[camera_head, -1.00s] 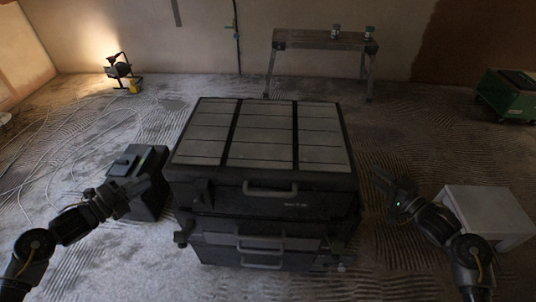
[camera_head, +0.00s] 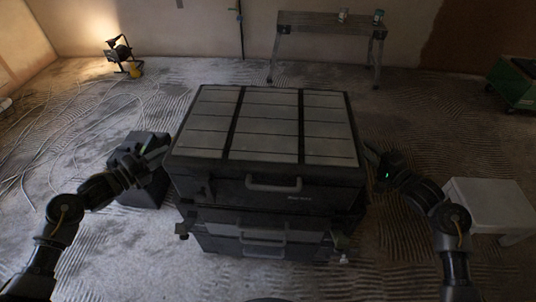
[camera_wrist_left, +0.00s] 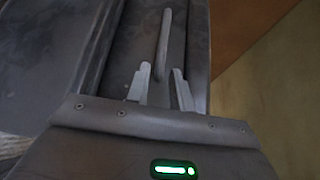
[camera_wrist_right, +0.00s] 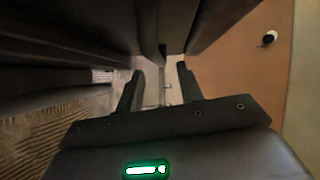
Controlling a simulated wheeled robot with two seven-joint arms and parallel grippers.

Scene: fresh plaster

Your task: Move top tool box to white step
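The top tool box (camera_head: 265,125), black with grey lid panels and a front handle, sits on a stack of darker boxes (camera_head: 262,235). The low white step (camera_head: 490,205) stands on the floor at the right. My left gripper (camera_head: 163,154) is at the top box's left side; in the left wrist view its fingers (camera_wrist_left: 160,88) are apart, with a bar-like handle (camera_wrist_left: 164,45) just beyond and between them. My right gripper (camera_head: 372,155) is at the right side; in the right wrist view its fingers (camera_wrist_right: 160,88) are apart, with a narrow dark bar (camera_wrist_right: 162,55) in line between them. Contact cannot be told.
A black case (camera_head: 140,185) stands on the floor left of the stack, partly behind my left arm. A work bench (camera_head: 328,28) with small cans, a lit lamp (camera_head: 120,55) with cables, and a green box (camera_head: 515,85) are farther back. Ribbed floor lies open between stack and step.

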